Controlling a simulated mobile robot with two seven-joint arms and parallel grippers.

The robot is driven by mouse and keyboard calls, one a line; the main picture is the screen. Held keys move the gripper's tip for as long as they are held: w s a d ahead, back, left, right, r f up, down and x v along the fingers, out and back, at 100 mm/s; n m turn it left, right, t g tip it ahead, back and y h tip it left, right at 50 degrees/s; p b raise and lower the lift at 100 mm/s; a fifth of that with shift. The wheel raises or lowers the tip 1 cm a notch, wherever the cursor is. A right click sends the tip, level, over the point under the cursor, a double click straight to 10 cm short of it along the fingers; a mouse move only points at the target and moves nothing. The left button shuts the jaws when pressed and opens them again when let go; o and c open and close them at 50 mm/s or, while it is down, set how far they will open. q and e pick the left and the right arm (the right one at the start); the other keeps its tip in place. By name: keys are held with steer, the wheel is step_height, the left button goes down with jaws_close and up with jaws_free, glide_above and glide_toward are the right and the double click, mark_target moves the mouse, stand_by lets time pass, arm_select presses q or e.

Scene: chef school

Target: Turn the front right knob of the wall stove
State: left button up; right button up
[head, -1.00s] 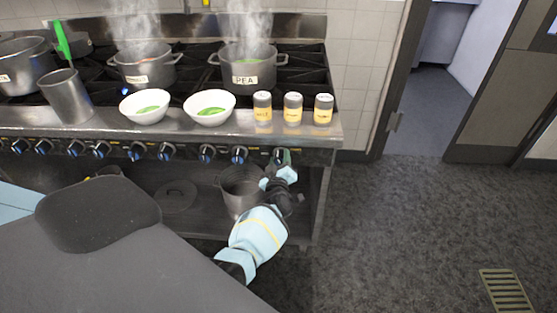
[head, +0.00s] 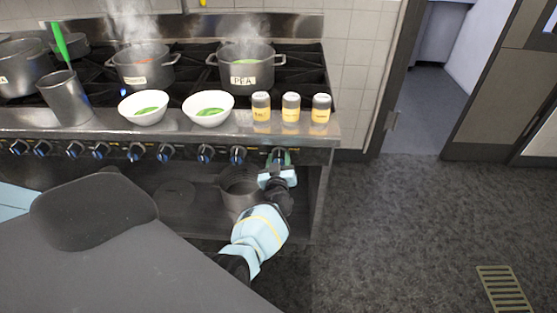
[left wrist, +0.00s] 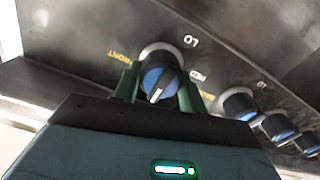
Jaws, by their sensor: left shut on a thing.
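The wall stove (head: 160,122) stands along the back wall with a row of blue-and-black knobs on its front. My left gripper (head: 279,156) is at the rightmost knob, which it mostly hides in the head view. In the left wrist view that front right knob (left wrist: 157,78) sits between the two green fingers of my left gripper (left wrist: 158,90), which are shut on its sides. The knob's white pointer line faces down in that view. "FRONT", "LO" and "MED" markings show around it. My right gripper is not in view.
Just above the knobs, two white bowls (head: 208,119) and three yellow-labelled jars (head: 290,115) stand on the stove's front ledge. Steaming pots (head: 245,82) are on the burners. A pot (head: 238,185) is on the shelf below. The floor (head: 400,220) to the right is clear.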

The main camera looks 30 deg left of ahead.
arm_select(q)
steer(key=o, duration=1)
steer(key=shift+c, duration=0.2)
steer(key=shift+s, duration=0.1)
steer(key=shift+s+d+r, duration=0.1)
steer(key=shift+s+d, duration=0.1)
steer(key=shift+d, duration=0.05)
steer(key=p+v, duration=0.2)
steer(key=v, duration=0.5)
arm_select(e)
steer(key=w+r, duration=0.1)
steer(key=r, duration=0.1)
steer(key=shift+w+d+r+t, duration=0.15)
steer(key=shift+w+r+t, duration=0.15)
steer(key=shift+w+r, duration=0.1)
arm_select(q)
steer(key=shift+s, duration=0.1)
